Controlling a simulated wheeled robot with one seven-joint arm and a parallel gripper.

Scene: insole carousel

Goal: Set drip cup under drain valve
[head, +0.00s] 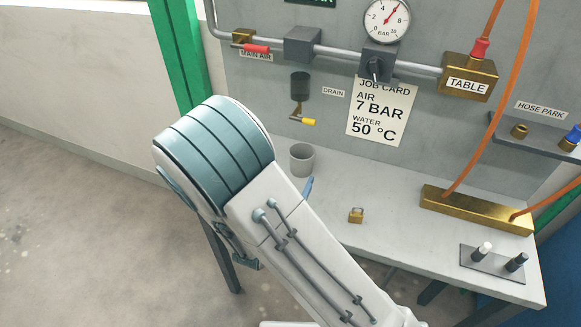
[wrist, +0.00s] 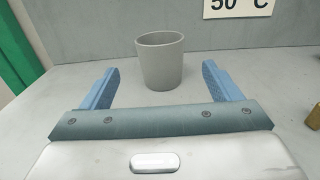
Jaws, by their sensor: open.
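A grey drip cup (head: 302,160) stands upright on the grey bench at the back, close to the panel. It also shows in the wrist view (wrist: 160,62), just beyond and between my blue fingers. My gripper (wrist: 158,80) is open and empty, with a finger on either side of the line to the cup. In the head view my arm hides most of the gripper; one blue finger shows. The drain valve (head: 297,114), with a yellow-tipped handle and dark bowl above, is on the panel above the cup. The cup appears roughly below it; exact alignment cannot be told.
A brass padlock (head: 356,215) lies on the bench right of my arm. A brass manifold (head: 475,211) with orange hoses and a plate with two pegs (head: 493,262) stand farther right. A job card (head: 381,112) hangs on the panel. The bench between cup and manifold is mostly clear.

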